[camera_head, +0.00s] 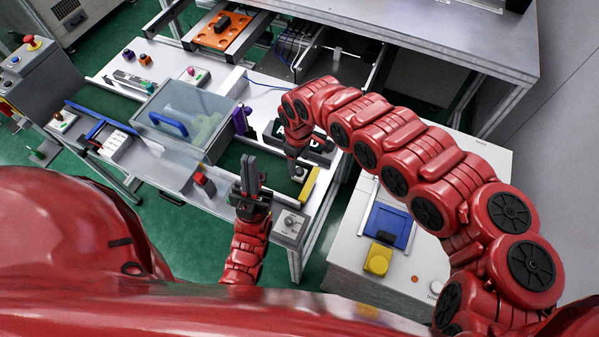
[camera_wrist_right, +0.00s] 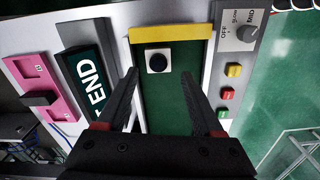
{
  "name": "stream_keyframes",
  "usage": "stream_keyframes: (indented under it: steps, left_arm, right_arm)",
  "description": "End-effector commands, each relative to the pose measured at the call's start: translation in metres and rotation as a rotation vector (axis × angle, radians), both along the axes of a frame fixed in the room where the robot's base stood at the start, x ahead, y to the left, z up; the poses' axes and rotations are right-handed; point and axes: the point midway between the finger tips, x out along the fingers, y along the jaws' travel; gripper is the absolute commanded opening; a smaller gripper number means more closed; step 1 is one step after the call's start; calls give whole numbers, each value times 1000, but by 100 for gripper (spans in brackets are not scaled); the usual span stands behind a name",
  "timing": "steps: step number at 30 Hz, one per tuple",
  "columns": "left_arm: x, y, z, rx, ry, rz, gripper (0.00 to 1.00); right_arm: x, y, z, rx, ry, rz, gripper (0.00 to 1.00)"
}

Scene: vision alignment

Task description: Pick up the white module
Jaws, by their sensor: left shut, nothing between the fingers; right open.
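The white module (camera_wrist_right: 158,61) is a small white square with a black round top. It sits on the green strip by the yellow bar (camera_wrist_right: 170,33) in the right wrist view. In the head view the module (camera_head: 298,174) shows small below my right gripper (camera_head: 294,160). My right gripper (camera_wrist_right: 160,76) is open, with the module seen ahead between its fingertips. I cannot tell the height gap. My left gripper (camera_head: 250,172) is shut and empty, pointing up over the table to the left of the module.
A black END sign (camera_wrist_right: 85,80) and a pink slotted block (camera_wrist_right: 36,72) lie left of the strip. A knob panel (camera_wrist_right: 238,35) with coloured buttons is on the right. A clear-lidded box (camera_head: 205,103) stands on the table (camera_head: 110,70), left of my grippers.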

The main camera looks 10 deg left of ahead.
Motion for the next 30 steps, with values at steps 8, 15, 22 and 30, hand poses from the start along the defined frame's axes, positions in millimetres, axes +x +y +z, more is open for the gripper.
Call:
stream_keyframes:
  steps: [8, 15, 22, 30]
  left_arm:
    - [0, 0, 18, 0, 0, 0, 0]
    - [0, 0, 20, 0, 0, 0, 0]
    - [0, 0, 19, 0, 0, 0, 0]
    - [0, 0, 19, 0, 0, 0, 0]
  right_arm:
    - [0, 0, -31, 0, 4, 2, 68]
    - [2, 0, -49, 1, -1, 2, 68]
    - [3, -1, -49, 0, -1, 2, 65]
    - [3, -1, -49, 0, -1, 1, 16]
